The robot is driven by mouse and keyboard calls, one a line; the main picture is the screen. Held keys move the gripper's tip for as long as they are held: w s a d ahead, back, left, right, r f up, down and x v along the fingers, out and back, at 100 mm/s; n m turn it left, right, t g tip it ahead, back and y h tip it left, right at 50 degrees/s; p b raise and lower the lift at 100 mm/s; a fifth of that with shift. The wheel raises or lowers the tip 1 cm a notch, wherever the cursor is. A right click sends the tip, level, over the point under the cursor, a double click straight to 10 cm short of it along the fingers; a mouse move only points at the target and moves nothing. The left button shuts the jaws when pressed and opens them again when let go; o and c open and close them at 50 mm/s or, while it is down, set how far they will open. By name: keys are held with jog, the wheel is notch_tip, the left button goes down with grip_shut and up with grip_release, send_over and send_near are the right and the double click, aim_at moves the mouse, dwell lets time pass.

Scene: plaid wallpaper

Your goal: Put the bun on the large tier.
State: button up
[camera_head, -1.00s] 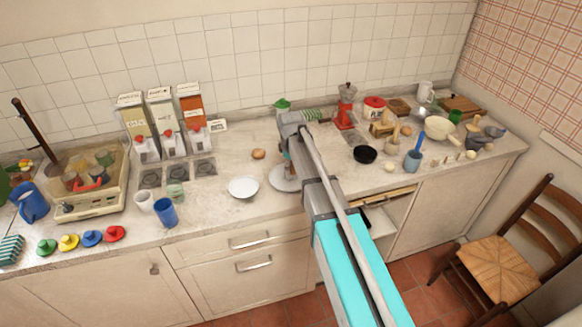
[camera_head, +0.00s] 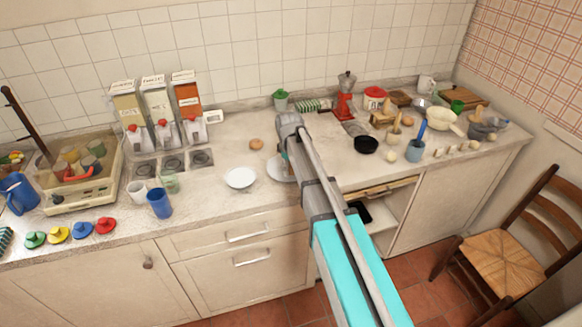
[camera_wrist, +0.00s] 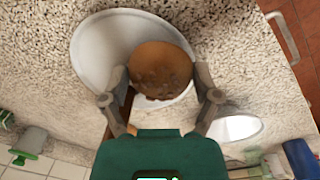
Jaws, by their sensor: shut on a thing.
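My gripper (camera_wrist: 161,78) is shut on a round brown bun (camera_wrist: 160,62), with one finger on each side of it in the wrist view. The bun shows over a large white round tier (camera_wrist: 95,45) and hides part of it. I cannot tell whether the bun touches the tier. In the head view the tier (camera_head: 277,170) shows only at its left side, with my arm covering the rest, and the held bun is hidden.
A white bowl (camera_head: 240,178) stands left of the tier. Another brown round item (camera_head: 256,144) lies behind it on the counter. A black pan (camera_head: 366,145) stands to the right. Blue cup (camera_head: 159,203) and dispensers (camera_head: 158,115) stand left.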

jog(key=shift+f+b, duration=0.45)
jog(key=shift+f, duration=0.25)
jog(key=shift+f+b, duration=0.55)
dwell(0.3)
jog(key=o, duration=1)
jog(key=shift+o, duration=0.2)
jog(key=shift+r, duration=0.1)
notch_tip(320, 180, up, 8)
jog(key=p, duration=0.8)
jog(key=shift+r, duration=0.1)
jog(key=s+a+n+p, duration=0.1)
jog(key=s+a+n, duration=0.1)
jog(key=s+a, duration=0.7)
jog(key=s+a+r+n, duration=0.1)
jog(key=s+a+n, duration=0.1)
jog(key=s+a, duration=0.7)
jog(key=a, duration=0.6)
jog(key=shift+a+r+p, duration=0.2)
jog(key=shift+p, duration=0.15)
